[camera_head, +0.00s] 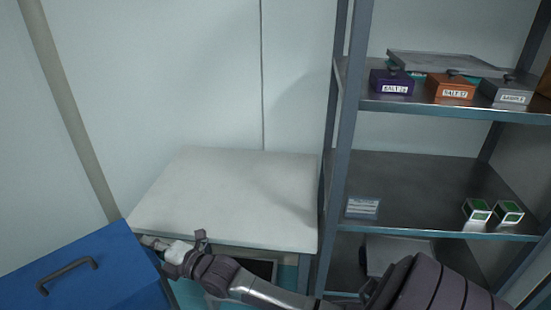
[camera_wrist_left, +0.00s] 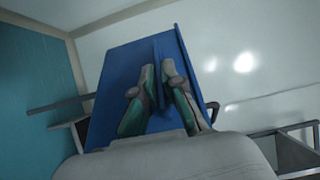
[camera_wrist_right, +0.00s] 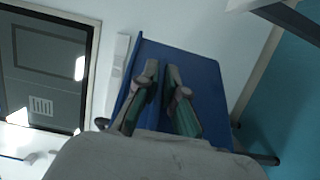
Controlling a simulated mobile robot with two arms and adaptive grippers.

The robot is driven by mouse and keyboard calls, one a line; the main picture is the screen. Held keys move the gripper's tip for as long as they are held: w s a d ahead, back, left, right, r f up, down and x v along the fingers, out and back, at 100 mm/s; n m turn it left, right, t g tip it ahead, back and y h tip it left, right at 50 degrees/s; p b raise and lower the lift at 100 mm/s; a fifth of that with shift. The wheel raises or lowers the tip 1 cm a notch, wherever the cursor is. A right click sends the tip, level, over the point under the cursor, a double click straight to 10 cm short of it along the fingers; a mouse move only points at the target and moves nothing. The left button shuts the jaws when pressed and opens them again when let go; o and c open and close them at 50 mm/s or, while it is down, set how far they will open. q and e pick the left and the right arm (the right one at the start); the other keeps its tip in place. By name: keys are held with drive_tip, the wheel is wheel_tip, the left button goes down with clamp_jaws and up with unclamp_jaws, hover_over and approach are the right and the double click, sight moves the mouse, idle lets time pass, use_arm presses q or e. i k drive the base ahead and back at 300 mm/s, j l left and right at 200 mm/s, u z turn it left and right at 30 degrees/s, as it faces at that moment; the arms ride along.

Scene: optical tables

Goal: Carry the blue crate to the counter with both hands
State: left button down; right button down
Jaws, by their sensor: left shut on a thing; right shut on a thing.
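The blue crate (camera_head: 105,270) is at the lower left of the head view, with a dark handle (camera_head: 66,275) on its visible side. My right gripper (camera_head: 155,243) is at the crate's right edge; in the right wrist view its fingers (camera_wrist_right: 165,88) are shut on the crate's blue wall (camera_wrist_right: 200,75). My left gripper is outside the head view. In the left wrist view its fingers (camera_wrist_left: 156,75) are shut on a thin blue edge of the crate (camera_wrist_left: 120,65). The white-topped counter (camera_head: 225,195) stands against the wall, right of and beyond the crate. The crate's lower part is cut off.
The counter top is bare. A metal shelf rack (camera_head: 345,130) stands directly right of the counter, with an orange box (camera_head: 451,87), a purple box (camera_head: 391,82), a grey box (camera_head: 506,92) and green-topped boxes (camera_head: 476,210) on it. A pale wall closes the back.

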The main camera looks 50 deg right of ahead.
sight(226, 205)
drive_tip(key=i+z, duration=0.4)
drive_tip(key=i+j+z, duration=0.1)
drive_tip(key=z, duration=0.35)
drive_tip(key=i+j+z, duration=0.2)
drive_tip(key=z, duration=0.2)
drive_tip(key=i+j+z, duration=0.3)
drive_tip(key=z, duration=0.15)
